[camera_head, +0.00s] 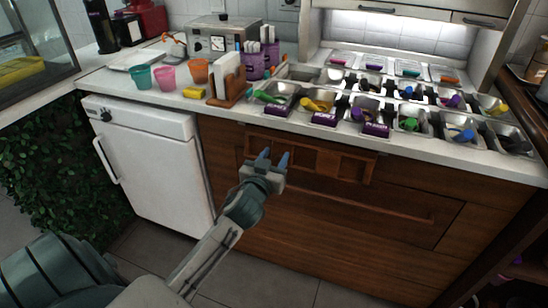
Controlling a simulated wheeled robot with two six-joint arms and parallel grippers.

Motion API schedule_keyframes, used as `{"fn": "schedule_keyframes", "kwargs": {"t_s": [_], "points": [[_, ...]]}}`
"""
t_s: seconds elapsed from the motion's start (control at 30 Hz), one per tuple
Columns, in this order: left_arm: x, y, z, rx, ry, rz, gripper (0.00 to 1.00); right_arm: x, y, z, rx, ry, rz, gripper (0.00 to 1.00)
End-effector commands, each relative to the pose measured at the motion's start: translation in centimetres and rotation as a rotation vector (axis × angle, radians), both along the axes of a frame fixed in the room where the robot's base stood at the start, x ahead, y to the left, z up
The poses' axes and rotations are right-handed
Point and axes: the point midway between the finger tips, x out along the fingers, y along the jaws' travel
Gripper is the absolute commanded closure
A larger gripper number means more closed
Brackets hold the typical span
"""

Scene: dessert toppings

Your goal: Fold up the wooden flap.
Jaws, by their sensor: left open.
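The wooden flap (372,205) is a brown panel on the front of the counter, below a recessed wooden strip (318,160) under the countertop edge. It hangs down along the counter front, as far as I can tell. My left gripper (272,157) is open and empty in front of the strip's left part, with its two blue-grey fingertips pointing up. I cannot tell whether it touches the wood. The gripper and wrist hide a little of the panel. My right gripper is not in view.
A white fridge (150,165) stands left of the wooden front. The countertop above holds steel topping trays (460,132), coloured cups (167,78) and a wooden napkin holder (229,93). The floor (270,285) before the counter is clear.

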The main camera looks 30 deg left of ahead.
Motion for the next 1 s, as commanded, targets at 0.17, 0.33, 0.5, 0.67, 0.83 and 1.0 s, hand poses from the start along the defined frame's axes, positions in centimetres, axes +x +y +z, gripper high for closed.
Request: {"fn": "schedule_keyframes", "kwargs": {"t_s": [0.17, 0.33, 0.5, 0.67, 0.83, 1.0], "points": [[0.03, 0.00, -0.02, 0.000, 0.000, 0.000, 0.57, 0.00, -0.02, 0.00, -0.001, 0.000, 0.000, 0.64], [0.01, -0.01, -0.03, 0.000, 0.000, 0.000, 0.81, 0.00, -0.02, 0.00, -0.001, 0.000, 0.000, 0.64], [0.00, -0.01, -0.03, 0.000, 0.000, 0.000, 1.00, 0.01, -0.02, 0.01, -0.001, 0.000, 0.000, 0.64], [0.00, -0.01, -0.03, 0.000, 0.000, 0.000, 1.00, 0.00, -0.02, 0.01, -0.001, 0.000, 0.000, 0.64], [0.00, -0.01, -0.03, 0.000, 0.000, 0.000, 1.00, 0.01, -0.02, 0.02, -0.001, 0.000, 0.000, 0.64], [-0.01, -0.01, -0.03, 0.000, 0.001, 0.000, 1.00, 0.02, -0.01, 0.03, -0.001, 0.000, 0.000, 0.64]]}}
